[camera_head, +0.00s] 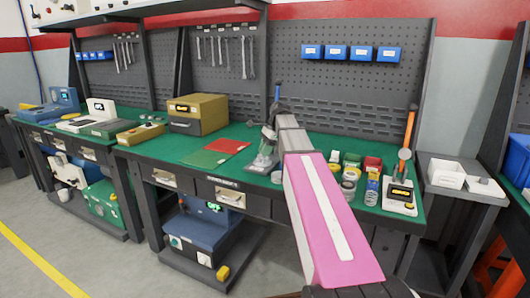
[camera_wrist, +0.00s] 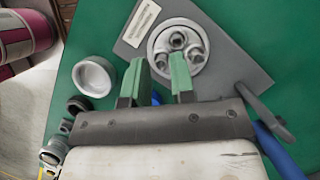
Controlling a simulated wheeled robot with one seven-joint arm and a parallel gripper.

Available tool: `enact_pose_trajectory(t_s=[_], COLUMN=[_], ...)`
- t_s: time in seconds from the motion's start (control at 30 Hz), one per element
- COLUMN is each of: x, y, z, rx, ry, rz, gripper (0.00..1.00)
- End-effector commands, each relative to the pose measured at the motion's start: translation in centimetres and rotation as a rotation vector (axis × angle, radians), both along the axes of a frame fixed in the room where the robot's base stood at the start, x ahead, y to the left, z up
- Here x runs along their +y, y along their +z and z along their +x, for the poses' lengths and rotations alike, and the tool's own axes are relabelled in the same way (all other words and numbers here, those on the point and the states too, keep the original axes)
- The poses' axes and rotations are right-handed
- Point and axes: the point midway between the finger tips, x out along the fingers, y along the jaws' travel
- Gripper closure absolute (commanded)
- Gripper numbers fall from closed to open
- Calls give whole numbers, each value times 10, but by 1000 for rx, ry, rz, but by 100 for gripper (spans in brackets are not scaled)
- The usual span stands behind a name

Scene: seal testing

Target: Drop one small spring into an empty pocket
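My gripper (camera_wrist: 162,66) shows in the wrist view with two green fingers standing apart; no spring is visible between them. Just beyond the fingertips is a round light-grey holder (camera_wrist: 156,47) on a flat grey plate (camera_wrist: 228,76). Several round pockets sit inside its rim, with dark and pale parts showing. I cannot tell which pockets are empty or whether one holds a spring. No small spring can be made out for certain. In the head view my pink arm reaches to the table, and the fingers are too small to tell there.
A pale round dish (camera_wrist: 95,76) and dark rings (camera_wrist: 77,105) lie left of my gripper. A blue handle (camera_wrist: 277,147) is at the right. On the green table (camera_head: 325,140) stand red and green mats (camera_head: 222,145), small jars (camera_head: 348,186) and a white-and-black device (camera_head: 399,198).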

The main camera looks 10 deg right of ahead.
Motion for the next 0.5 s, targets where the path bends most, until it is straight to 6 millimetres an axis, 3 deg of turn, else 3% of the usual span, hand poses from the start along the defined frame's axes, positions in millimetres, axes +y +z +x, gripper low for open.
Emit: enact_pose_trajectory(t_s=[0.5], x=[0], y=[19], z=[0], rx=[-1], ry=[0], rz=[0], gripper=[77])
